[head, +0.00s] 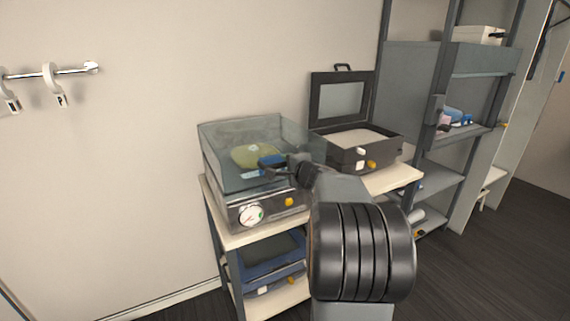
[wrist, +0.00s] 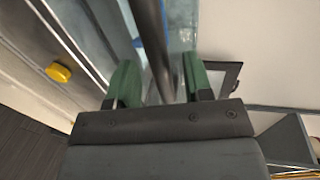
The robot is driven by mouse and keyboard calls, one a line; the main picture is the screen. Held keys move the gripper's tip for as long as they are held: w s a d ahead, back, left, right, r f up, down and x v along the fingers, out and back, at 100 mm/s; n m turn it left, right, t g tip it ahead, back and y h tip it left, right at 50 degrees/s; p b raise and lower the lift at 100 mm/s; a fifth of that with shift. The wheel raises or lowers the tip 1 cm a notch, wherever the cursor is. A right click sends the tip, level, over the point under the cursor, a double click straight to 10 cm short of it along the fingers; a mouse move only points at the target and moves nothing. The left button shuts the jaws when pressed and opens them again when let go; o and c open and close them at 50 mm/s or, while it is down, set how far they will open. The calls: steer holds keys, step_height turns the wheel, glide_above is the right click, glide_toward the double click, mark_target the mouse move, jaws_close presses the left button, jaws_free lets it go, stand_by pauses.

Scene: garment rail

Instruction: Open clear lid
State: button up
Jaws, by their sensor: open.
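The clear lid (head: 222,150) is a see-through box-shaped cover on the left-hand device (head: 232,208), which has a round gauge and a yellow knob. The lid looks shut. A yellow-green round item (head: 253,155) shows through it. My gripper (head: 280,168) is at the lid's front right, partly hidden by my own arm. In the wrist view my gripper (wrist: 161,78) is open, with its green fingers on either side of a dark bar (wrist: 152,35), apparently the lid's handle. I cannot tell whether the fingers touch it.
A second device (head: 350,150) with its framed lid (head: 341,98) raised stands to the right on the same table. A blue device (head: 272,262) sits on the lower shelf. Grey shelving (head: 418,70) stands at the right. A wall rail (head: 45,73) with hooks is at the left.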

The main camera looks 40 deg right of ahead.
steer(key=shift+x, duration=1.15)
jaws_close()
